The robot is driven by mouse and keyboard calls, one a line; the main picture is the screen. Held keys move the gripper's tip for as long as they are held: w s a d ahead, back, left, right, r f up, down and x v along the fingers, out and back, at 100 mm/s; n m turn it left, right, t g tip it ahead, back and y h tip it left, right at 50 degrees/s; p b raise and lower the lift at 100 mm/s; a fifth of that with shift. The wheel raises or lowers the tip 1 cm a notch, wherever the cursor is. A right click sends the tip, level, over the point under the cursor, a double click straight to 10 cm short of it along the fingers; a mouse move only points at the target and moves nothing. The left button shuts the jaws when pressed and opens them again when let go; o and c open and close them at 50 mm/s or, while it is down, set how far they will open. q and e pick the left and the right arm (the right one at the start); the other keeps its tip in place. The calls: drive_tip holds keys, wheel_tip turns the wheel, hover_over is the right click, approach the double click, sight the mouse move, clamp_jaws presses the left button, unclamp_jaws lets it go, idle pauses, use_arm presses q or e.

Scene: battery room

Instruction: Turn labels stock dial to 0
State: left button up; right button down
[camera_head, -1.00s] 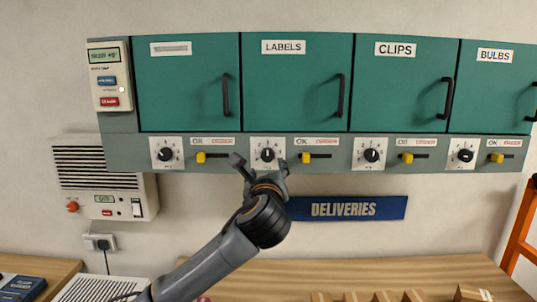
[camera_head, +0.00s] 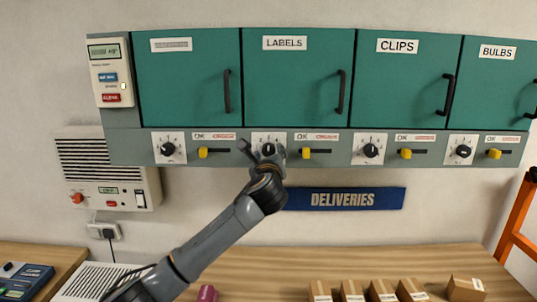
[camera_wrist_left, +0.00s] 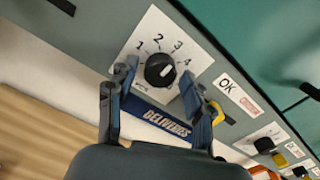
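The labels stock dial (camera_head: 268,149) is a black knob on a white plate under the LABELS cabinet door (camera_head: 297,80). In the left wrist view the dial (camera_wrist_left: 160,69) has a white mark on its knob, and 1, 2, 3 and 4 are printed around it. No 0 can be read there, and I cannot tell the exact setting. My left gripper (camera_head: 261,151) is open at the dial. In the left wrist view, its fingers (camera_wrist_left: 157,84) are spread on either side of the knob, with visible gaps. My right gripper is not in view.
A yellow slider (camera_head: 306,153) sits just right of the dial. Similar dials and sliders line the strip. A DELIVERIES sign (camera_head: 344,199) hangs below. Small cardboard boxes (camera_head: 352,291) stand on the wooden bench (camera_head: 420,262). An intercom-like unit (camera_head: 100,170) is at left.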

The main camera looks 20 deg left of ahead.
use_arm(q)
drive_tip(key=c, duration=0.8)
